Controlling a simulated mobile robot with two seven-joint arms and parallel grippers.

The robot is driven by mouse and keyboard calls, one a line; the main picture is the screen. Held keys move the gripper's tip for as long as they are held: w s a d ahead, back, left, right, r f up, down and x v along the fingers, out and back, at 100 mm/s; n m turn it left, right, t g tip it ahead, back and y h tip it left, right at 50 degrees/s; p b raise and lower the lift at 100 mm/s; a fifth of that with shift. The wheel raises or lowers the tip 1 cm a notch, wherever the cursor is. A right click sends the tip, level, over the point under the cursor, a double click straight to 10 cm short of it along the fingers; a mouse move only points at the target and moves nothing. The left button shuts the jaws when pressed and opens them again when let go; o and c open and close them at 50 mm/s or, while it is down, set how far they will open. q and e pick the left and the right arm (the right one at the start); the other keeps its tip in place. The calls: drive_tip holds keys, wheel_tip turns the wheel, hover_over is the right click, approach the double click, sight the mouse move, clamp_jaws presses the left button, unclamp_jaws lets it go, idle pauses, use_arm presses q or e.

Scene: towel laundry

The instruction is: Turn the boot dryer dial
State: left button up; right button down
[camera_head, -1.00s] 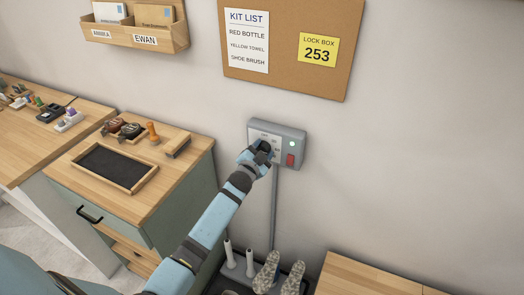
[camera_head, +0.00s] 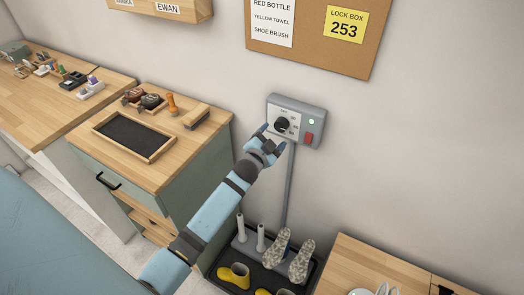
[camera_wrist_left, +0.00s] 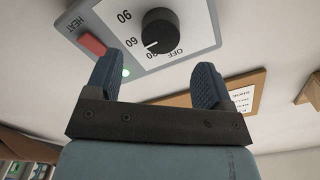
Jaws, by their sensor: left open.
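The boot dryer control box (camera_head: 309,107) is grey and fixed to the wall. Its black round dial (camera_head: 282,124) sits on a white face, and shows closely in the left wrist view (camera_wrist_left: 160,28). There the dial's white mark points at about "30", beside "OFF". A red switch (camera_head: 308,139) labelled HEAT (camera_wrist_left: 93,44) and a lit green lamp (camera_wrist_left: 126,72) are on the box. My left gripper (camera_head: 270,139) is open and empty, just below and in front of the dial, apart from it. My right gripper is not in view.
Below the box, the boot dryer tray (camera_head: 222,283) holds patterned boots (camera_head: 288,255), yellow boots (camera_head: 234,275) and white posts. A wooden-topped cabinet (camera_head: 178,176) with a dark mat stands left, another wooden top (camera_head: 350,258) at lower right. A cork board (camera_head: 386,30) hangs above.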

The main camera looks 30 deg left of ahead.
use_arm(q)
drive_tip(key=s, duration=0.7)
drive_tip(key=shift+s+d+b, duration=0.2)
drive_tip(key=shift+s+b, duration=0.15)
drive_tip(key=shift+s, duration=0.05)
